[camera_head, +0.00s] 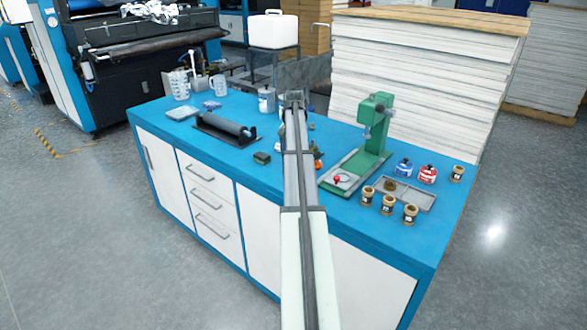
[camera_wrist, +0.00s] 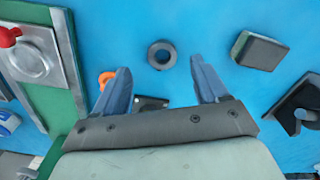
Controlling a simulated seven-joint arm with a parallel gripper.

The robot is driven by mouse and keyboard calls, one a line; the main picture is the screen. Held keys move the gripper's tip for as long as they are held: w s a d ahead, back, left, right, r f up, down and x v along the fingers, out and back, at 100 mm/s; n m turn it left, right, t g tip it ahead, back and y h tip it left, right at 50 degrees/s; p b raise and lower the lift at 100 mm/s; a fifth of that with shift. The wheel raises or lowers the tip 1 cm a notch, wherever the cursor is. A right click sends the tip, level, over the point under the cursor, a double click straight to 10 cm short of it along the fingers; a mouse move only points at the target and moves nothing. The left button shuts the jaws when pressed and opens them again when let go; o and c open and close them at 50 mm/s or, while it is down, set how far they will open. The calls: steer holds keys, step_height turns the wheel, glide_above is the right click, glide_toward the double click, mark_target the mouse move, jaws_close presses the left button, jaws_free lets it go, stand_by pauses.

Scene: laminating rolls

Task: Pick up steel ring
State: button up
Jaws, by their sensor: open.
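The steel ring (camera_wrist: 161,54) is a small dark grey ring with a round hole, lying flat on the blue worktop. In the wrist view it is ahead of my gripper (camera_wrist: 160,66), roughly centred between the two blue-grey fingers. The fingers are spread apart with nothing held between them. The ring looks apart from both fingers; the height above the worktop is hard to tell. In the head view my arm crosses the bench, and I cannot make out the ring or the fingers behind it.
A dark block (camera_wrist: 258,52) lies right of the ring; an orange ring-like part (camera_wrist: 105,80) is by the left finger. The green press (camera_head: 372,140) stands right of my arm, the black roller (camera_head: 228,126) left. Jars (camera_head: 388,205) and a tray (camera_head: 416,195) sit farther right.

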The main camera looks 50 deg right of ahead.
steer(key=shift+w+d+f, duration=0.15)
steer(key=shift+f, duration=2.6)
steer(key=c, duration=1.2)
steer(key=shift+r, duration=0.1)
